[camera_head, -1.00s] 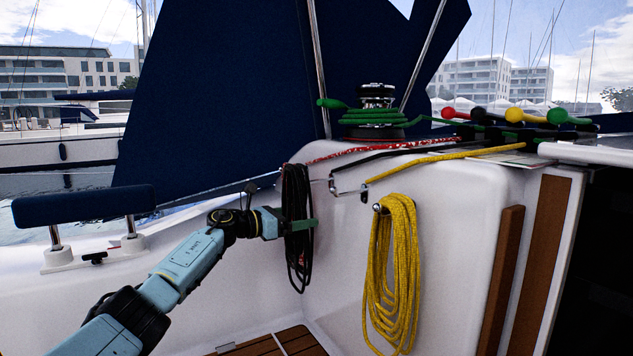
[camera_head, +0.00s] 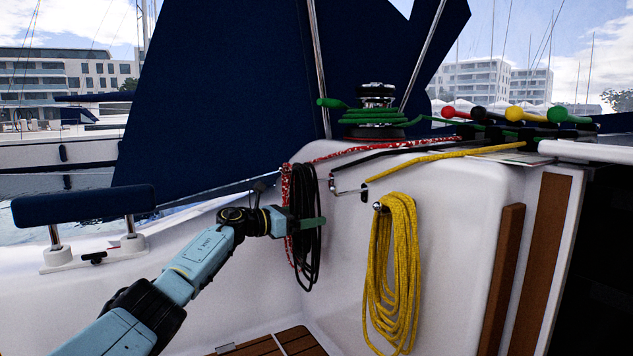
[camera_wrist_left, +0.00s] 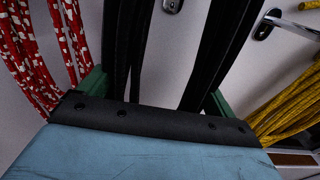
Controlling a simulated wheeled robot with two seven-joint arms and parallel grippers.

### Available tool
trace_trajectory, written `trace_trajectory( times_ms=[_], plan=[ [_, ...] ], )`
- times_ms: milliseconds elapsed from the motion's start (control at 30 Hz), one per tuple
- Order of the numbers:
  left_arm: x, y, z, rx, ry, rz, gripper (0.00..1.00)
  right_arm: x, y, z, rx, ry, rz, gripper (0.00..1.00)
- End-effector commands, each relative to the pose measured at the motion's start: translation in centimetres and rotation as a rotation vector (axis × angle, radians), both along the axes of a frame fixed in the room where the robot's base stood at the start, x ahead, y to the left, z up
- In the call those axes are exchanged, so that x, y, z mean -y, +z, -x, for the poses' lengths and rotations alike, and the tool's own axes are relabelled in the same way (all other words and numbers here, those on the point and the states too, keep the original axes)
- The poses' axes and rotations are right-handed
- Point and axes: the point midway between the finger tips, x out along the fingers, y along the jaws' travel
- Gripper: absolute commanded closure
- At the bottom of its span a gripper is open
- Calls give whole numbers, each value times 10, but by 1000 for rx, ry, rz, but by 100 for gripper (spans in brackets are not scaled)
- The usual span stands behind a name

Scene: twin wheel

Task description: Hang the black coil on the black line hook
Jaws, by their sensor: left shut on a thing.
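My left gripper (camera_head: 304,224) is shut on the black coil (camera_head: 309,255), which hangs down from it in loops near the white cabin wall. In the left wrist view the black coil (camera_wrist_left: 125,45) runs in two bundles between the green fingers. A chrome hook (camera_head: 347,191) with a dark plate sticks out of the wall just right of the coil's top. In the left wrist view a metal fitting (camera_wrist_left: 172,5) shows between the bundles; I cannot tell if it is the same hook. The coil appears apart from the chrome hook. My right gripper is out of view.
A red-and-white coil (camera_head: 286,203) hangs close behind and left of the black coil. A yellow coil (camera_head: 391,275) hangs on a hook to the right. A winch (camera_head: 375,113) with green rope stands above. Bare white wall lies between the black and yellow coils.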

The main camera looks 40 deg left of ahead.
Motion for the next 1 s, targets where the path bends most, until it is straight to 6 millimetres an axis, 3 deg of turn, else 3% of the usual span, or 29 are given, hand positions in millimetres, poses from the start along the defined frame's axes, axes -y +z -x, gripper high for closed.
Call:
trace_trajectory(
  times_ms=[1000],
  plan=[
    [8, 3, -20, 8, 0, 2, 82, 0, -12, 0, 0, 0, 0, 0]
  ],
)
